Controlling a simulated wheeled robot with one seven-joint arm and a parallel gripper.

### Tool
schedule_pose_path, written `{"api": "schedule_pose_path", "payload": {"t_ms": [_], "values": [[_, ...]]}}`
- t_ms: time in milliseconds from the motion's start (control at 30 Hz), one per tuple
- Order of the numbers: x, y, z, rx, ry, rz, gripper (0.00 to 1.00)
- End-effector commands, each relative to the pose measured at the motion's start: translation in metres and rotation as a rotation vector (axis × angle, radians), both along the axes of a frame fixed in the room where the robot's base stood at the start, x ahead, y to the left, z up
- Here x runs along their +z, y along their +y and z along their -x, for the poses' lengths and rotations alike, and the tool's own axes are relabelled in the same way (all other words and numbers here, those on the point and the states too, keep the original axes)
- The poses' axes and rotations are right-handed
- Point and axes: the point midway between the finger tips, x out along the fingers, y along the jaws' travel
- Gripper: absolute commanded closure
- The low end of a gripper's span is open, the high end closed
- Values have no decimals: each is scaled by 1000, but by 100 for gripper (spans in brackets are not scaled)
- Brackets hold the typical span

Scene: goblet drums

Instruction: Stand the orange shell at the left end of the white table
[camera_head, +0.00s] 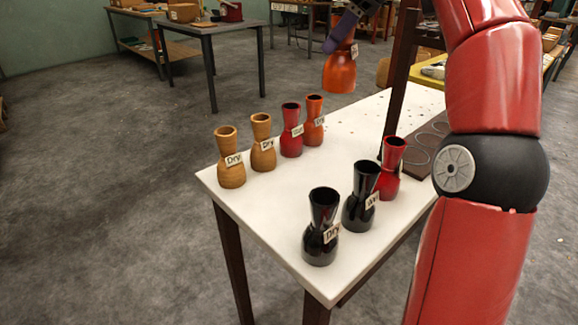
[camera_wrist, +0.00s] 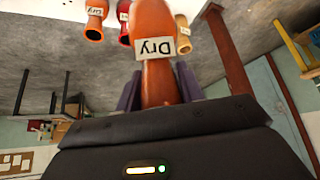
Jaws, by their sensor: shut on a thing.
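My gripper (camera_head: 338,42) is shut on an orange goblet-shaped shell (camera_head: 340,74), holding it in the air over the far edge of the white table (camera_head: 275,215). The held shell looks upright, apart from the tabletop. In the wrist view the shell (camera_wrist: 160,80) sits between the purple fingers and bears a "Dry" tag. Another orange shell (camera_head: 313,120) stands on the table at the right end of the back row, beside a red one (camera_head: 291,130) and two tan ones (camera_head: 262,142) (camera_head: 230,158).
Two black shells (camera_head: 321,227) (camera_head: 361,197) and a red one (camera_head: 390,168) stand in the front row. A dark post (camera_head: 400,80) and a dark board with ring marks (camera_head: 425,150) are to the right. The strip between the rows is clear.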

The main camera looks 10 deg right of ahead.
Motion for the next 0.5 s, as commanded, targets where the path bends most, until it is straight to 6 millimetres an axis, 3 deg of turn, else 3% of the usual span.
{"api": "schedule_pose_path", "payload": {"t_ms": [167,500], "values": [[-23,0,1,-2,1,1,86],[-115,-1,1,-5,2,1,86]]}}
